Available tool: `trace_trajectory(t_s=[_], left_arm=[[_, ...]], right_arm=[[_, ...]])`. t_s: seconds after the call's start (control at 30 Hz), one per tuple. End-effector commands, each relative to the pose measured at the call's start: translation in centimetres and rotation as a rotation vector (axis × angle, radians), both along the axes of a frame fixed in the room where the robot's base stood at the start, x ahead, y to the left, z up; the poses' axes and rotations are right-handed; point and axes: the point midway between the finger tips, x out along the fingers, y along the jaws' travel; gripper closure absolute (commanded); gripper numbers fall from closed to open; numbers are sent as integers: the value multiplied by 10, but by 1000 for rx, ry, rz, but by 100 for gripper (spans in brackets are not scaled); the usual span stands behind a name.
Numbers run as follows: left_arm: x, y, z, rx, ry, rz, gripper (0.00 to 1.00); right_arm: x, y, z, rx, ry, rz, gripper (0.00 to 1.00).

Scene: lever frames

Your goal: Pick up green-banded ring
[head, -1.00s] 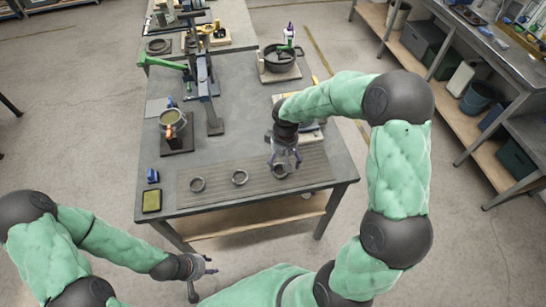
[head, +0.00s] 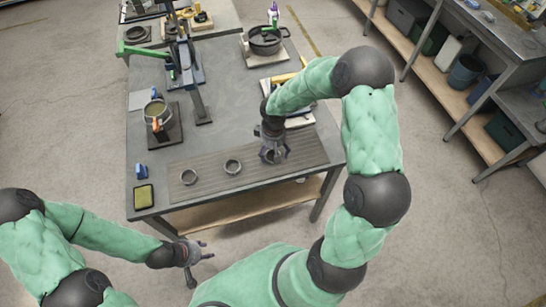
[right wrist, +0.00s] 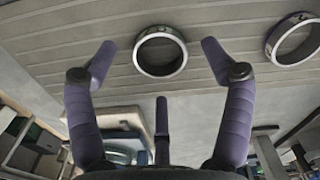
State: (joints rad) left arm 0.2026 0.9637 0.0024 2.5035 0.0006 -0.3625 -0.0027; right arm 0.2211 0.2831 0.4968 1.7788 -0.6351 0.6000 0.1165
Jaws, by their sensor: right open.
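Three small dark rings stand on a ribbed mat (head: 210,172) at the table's front: a left ring (head: 188,177), a middle ring (head: 232,167) and a right one partly hidden by my right gripper (head: 273,153). The right wrist view shows the right ring (right wrist: 137,50) between the spread, empty fingertips of that gripper (right wrist: 158,50), apart from them. Another ring (right wrist: 270,46) shows at that view's right edge. I cannot make out which ring has a green band. My left gripper (head: 207,250) is open and empty, in front of the table and away from the rings.
A yellow-topped pad (head: 144,196) and a small blue item (head: 141,171) lie left of the mat. A pot on a board (head: 157,112), a lever stand (head: 203,110) and a black pan (head: 265,41) stand farther back.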

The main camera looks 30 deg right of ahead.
Motion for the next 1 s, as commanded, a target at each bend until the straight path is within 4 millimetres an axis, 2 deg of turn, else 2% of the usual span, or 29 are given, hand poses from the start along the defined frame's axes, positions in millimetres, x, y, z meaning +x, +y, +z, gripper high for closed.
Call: trace_trajectory(t_s=[0.1,0.2,0.43,0.6,0.67,1.0], left_arm=[[0,0,-5,0,0,0,60],[0,0,-6,0,0,0,60],[0,0,-5,0,0,0,60],[0,0,-5,0,0,0,60],[0,0,-5,0,0,0,60],[0,0,-5,0,0,0,60]], right_arm=[[0,-2,-20,0,3,-1,18],[0,-2,-28,1,-1,-1,18],[1,-2,-29,0,-1,-1,18],[0,-2,-29,0,-1,-1,66],[0,-2,-29,0,0,-1,80],[-1,-1,-29,1,2,-1,81]])
